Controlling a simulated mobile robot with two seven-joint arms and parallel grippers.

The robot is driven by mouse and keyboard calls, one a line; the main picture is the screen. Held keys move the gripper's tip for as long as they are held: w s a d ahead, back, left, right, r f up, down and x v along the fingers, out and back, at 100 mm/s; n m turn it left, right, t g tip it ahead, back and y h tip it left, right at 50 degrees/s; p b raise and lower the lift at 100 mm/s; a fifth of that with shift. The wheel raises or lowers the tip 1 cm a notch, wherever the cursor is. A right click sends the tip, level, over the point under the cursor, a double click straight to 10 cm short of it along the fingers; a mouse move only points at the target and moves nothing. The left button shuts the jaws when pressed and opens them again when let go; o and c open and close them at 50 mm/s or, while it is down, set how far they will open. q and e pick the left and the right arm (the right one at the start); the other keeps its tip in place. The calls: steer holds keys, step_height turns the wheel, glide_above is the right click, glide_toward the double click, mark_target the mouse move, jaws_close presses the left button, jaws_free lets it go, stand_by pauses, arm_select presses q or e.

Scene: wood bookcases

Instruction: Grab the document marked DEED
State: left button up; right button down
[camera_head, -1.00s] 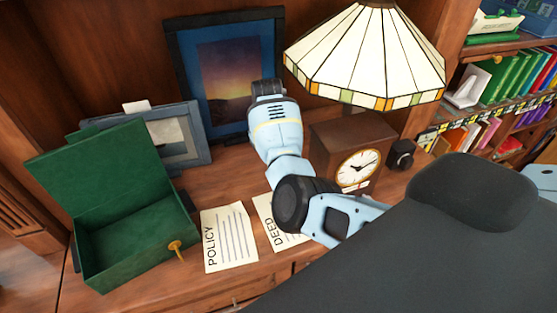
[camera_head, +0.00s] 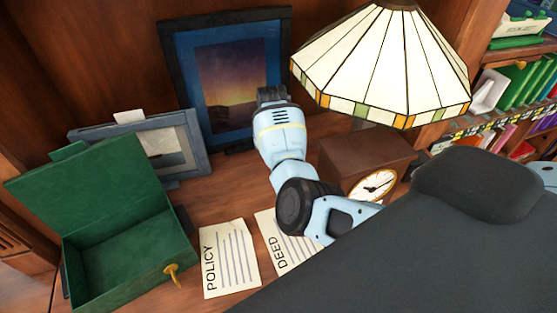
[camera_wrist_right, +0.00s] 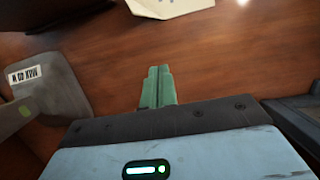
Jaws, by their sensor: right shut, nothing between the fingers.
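The document marked DEED (camera_head: 289,251) lies flat on the wooden desk, partly covered in the head view by my right arm. The document marked POLICY (camera_head: 229,262) lies just left of it. My right arm reaches over the desk above the DEED sheet; its fingers are not visible in the head view. In the right wrist view my right gripper (camera_wrist_right: 157,88) has its green fingers together, empty, over bare wood. A pale paper (camera_wrist_right: 170,6) shows at the top edge there; its marking is not readable. My left gripper is not in view.
An open green box (camera_head: 125,245) with a gold key (camera_head: 171,270) stands left. Picture frames (camera_head: 231,80) stand behind. A stained-glass lamp (camera_head: 385,65) and a clock (camera_head: 372,187) are to the right. A grey piece with a wattage label (camera_wrist_right: 45,90) lies left in the wrist view.

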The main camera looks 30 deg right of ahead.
steer(key=x, duration=0.7)
steer(key=shift+b, duration=0.3)
steer(key=shift+s+a+r+p, duration=0.2)
steer(key=shift+s+r+p, duration=0.5)
steer(key=shift+s, duration=0.2)
steer(key=shift+s+a+f, duration=0.15)
steer(key=shift+s+a, duration=0.05)
steer(key=shift+s, duration=0.4)
steer(key=shift+s+f+p, duration=0.1)
steer(key=shift+s+p, duration=0.2)
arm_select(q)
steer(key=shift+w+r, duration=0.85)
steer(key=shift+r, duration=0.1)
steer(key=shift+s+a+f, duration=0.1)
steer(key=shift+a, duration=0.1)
arm_select(e)
steer(key=shift+f, duration=0.1)
